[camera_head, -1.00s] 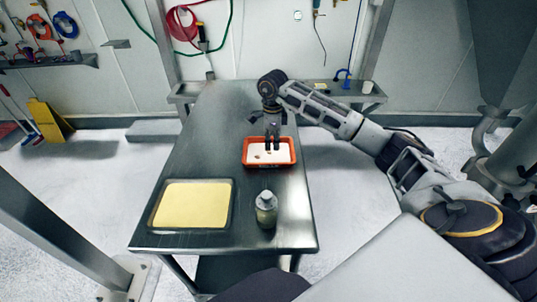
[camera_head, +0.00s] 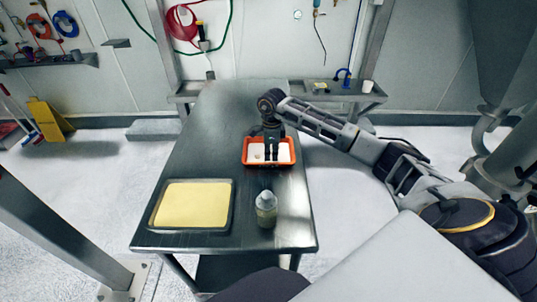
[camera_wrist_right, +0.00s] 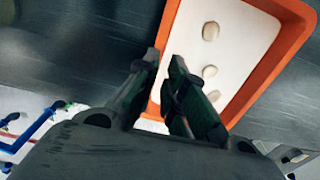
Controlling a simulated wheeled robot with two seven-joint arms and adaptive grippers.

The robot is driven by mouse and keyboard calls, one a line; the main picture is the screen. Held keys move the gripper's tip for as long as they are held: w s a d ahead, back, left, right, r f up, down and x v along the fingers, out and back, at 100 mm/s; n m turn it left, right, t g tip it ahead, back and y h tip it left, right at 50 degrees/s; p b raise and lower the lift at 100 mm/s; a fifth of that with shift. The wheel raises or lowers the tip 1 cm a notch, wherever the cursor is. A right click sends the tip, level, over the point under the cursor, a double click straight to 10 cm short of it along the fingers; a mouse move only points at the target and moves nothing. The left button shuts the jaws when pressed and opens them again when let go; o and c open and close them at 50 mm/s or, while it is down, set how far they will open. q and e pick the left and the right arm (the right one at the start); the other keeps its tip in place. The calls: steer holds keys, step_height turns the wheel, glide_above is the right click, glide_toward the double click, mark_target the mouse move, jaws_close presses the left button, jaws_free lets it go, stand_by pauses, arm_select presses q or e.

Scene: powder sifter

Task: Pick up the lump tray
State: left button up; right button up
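The lump tray (camera_head: 268,166) is a shallow orange-red tray with a white inside, on the steel table. Several pale lumps lie in it; some show in the right wrist view, beside the orange wall (camera_wrist_right: 276,65). My right gripper (camera_head: 271,156) points down over the tray, its fingers apart with a small gap. In the right wrist view the fingers (camera_wrist_right: 165,62) overlap the tray's near end and hide part of its wall. I cannot tell whether they touch the tray. My left gripper is not in view.
A dark-rimmed tray with a yellow surface (camera_head: 193,205) lies at the table's front left. A capped bottle (camera_head: 266,210) stands in front of the lump tray. The steel table (camera_head: 215,120) is clear at the back left. A wall shelf (camera_head: 325,92) stands behind.

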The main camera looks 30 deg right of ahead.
steer(key=f, duration=0.1)
steer(key=a+f+p, duration=0.1)
steer(key=f, duration=0.1)
steer(key=shift+w+f, duration=0.15)
steer(key=shift+f, duration=0.05)
steer(key=shift+d+f, duration=0.1)
steer(key=shift+f, duration=0.55)
jaws_close()
steer(key=shift+r, duration=0.15)
step_height(320, 180, up, 10)
steer(key=b, duration=0.1)
stand_by(0.5)
stand_by(0.5)
